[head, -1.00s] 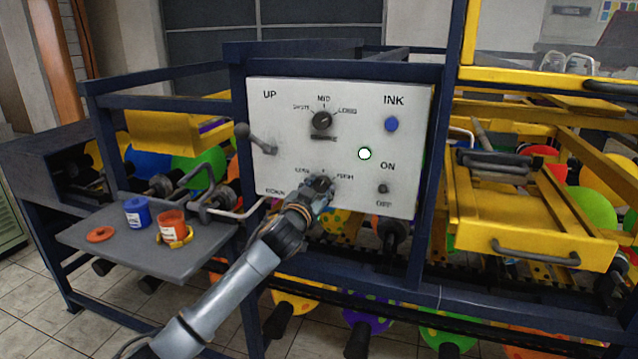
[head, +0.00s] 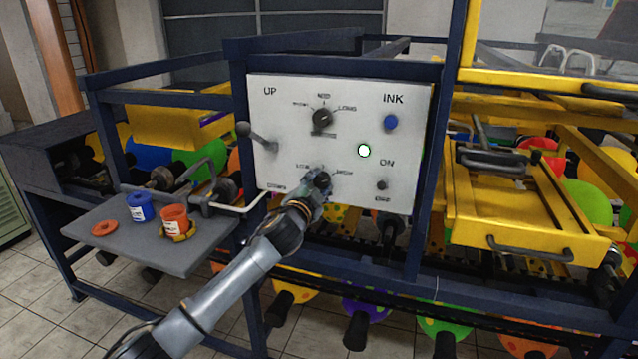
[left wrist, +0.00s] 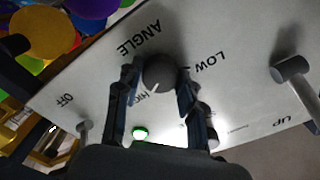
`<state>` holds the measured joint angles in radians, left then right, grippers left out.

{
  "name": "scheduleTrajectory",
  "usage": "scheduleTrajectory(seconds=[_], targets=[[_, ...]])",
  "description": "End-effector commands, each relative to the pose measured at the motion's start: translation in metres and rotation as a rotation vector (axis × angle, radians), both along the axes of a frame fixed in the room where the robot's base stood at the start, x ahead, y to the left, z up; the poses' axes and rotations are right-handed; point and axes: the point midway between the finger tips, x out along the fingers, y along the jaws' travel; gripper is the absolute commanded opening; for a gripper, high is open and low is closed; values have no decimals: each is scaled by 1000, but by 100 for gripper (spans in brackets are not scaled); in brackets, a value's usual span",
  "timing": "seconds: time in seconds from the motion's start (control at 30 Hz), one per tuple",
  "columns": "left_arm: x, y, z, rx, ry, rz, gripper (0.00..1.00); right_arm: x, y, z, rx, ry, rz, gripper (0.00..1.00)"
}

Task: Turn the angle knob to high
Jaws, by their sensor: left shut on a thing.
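The angle knob (head: 322,180) is a dark round knob low on the white control panel, between the LOW and HIGH labels. In the left wrist view the knob (left wrist: 160,71) shows from close up, under the word ANGLE, with that picture turned about. A pale mark on the knob points toward the partly hidden HIGH label. My left gripper (head: 318,187) is at the knob, and its two fingers (left wrist: 158,87) are shut on it from either side. The fingers cover part of the LOW and HIGH lettering. My right gripper is not in view.
The panel (head: 290,110) also carries an upper knob (head: 322,118), a blue INK button (head: 391,122), a lit green-rimmed button (head: 364,151), an ON/OFF switch (head: 382,185) and an UP/DOWN lever (head: 258,137). A grey shelf (head: 180,257) with ink pots stands at the left.

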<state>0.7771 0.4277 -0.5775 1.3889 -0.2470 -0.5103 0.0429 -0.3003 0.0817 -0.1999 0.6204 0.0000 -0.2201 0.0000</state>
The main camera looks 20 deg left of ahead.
Motion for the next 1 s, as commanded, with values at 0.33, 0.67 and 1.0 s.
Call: scheduleTrajectory(seconds=[0.33,0.67,1.0], targets=[[0,0,0,7,0,0,7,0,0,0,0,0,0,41],[0,0,0,5,0,0,62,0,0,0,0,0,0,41],[-16,1,-1,5,0,1,62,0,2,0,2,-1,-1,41]])
